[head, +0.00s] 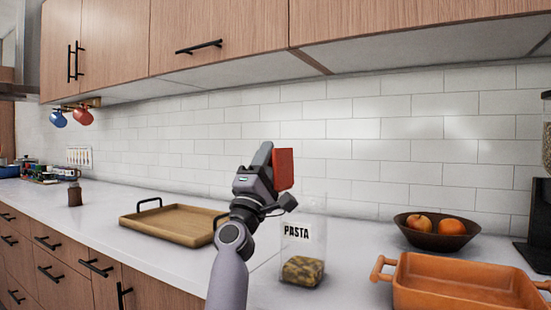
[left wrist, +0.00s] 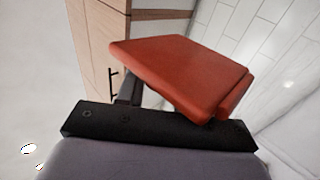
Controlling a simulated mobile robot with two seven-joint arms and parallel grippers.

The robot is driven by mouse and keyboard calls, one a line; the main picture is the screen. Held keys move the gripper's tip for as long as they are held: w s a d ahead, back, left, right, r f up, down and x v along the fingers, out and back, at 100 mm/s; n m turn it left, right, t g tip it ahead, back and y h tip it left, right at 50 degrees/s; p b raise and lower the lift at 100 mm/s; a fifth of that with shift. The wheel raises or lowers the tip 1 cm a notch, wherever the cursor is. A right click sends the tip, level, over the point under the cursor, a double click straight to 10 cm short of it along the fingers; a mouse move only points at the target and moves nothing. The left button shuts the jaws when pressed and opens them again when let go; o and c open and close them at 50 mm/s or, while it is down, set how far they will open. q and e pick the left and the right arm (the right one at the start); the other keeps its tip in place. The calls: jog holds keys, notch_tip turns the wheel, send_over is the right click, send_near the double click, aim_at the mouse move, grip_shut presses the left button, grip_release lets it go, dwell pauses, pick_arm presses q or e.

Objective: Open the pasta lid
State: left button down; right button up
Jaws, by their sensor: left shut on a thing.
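The clear pasta jar (head: 303,262) stands upright on the counter, with a "PASTA" label and pasta in its bottom. Its top shows no lid on it. My left gripper (head: 270,168) is above and slightly left of the jar, shut on the red-orange lid (head: 283,169). The lid is held on edge, apart from the jar. In the left wrist view the lid (left wrist: 180,75) fills the middle, tilted, and covers most of the fingers. My right gripper is not in view.
A wooden tray (head: 127,219) with black handles lies left of the jar. An orange baking dish (head: 400,295) and a dark bowl (head: 431,240) with fruit stand to the right. Upper cabinets (head: 220,35) hang above. Free counter lies around the jar.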

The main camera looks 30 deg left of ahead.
pick_arm(q)
jog(key=shift+a+f+n+g+y, duration=0.15)
jog(key=shift+n+y, duration=0.65)
jog(key=shift+a+f+n+g+y, duration=0.1)
jog(key=shift+a+n+g+y, duration=0.05)
jog(key=shift+n+y, duration=0.65)
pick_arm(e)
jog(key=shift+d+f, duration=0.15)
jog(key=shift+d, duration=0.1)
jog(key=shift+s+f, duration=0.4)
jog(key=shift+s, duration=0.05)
pick_arm(q)
jog(key=c, duration=0.8)
grip_release()
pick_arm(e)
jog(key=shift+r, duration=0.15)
pick_arm(q)
jog(key=shift+f, duration=0.15)
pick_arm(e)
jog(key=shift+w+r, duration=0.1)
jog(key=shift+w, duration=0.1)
